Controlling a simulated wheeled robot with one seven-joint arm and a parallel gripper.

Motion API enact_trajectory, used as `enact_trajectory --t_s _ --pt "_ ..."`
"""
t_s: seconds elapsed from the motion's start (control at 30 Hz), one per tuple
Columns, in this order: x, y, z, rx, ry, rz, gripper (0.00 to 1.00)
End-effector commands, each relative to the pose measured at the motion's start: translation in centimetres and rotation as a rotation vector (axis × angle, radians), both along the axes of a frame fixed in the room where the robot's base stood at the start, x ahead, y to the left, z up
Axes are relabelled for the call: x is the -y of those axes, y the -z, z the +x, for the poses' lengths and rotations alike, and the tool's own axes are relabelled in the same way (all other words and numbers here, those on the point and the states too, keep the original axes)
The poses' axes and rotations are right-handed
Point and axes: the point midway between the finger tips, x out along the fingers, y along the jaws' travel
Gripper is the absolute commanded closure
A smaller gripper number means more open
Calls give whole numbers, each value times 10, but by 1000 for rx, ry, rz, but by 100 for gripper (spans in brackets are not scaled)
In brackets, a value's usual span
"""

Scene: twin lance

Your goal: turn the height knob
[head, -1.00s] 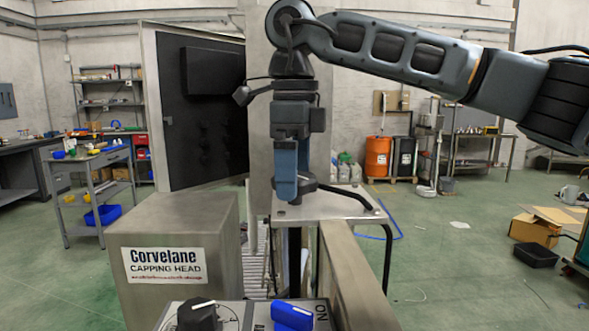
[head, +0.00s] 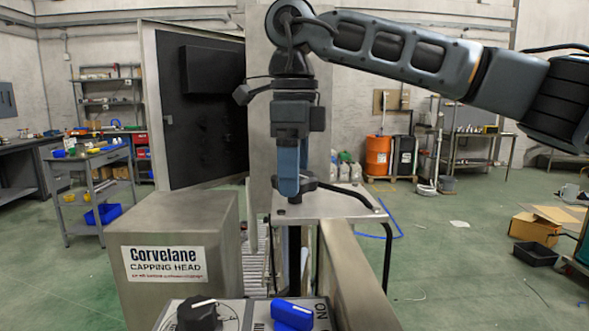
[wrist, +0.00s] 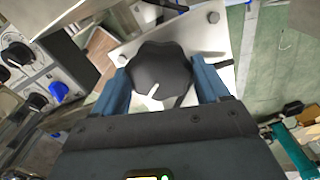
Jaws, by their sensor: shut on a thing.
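The height knob is a black lobed knob with a white pointer mark; it shows in the wrist view (wrist: 160,72) between the two blue fingers. My gripper (wrist: 163,80) is shut on it, one finger at each side. The knob sits over a pale metal plate with bolts at its corners. In the head view my gripper (head: 289,190) points straight down at the plate (head: 325,204). There the fingers hide most of the knob, and only a dark part shows beside them.
A grey box labelled Corvelane Capping Head (head: 165,264) stands left of the plate. In front is a panel with a black dial (head: 197,314) and a blue switch (head: 292,315). A dark bent rail (head: 387,245) runs at the plate's right. Open floor lies farther right.

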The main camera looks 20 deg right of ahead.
Motion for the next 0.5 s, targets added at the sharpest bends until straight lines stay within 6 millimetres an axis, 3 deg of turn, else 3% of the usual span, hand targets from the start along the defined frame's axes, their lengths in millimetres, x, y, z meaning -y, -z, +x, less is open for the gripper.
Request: enact_trajectory --t_s 0.5 --pt "0 0 0 -1 -288 -1 56"
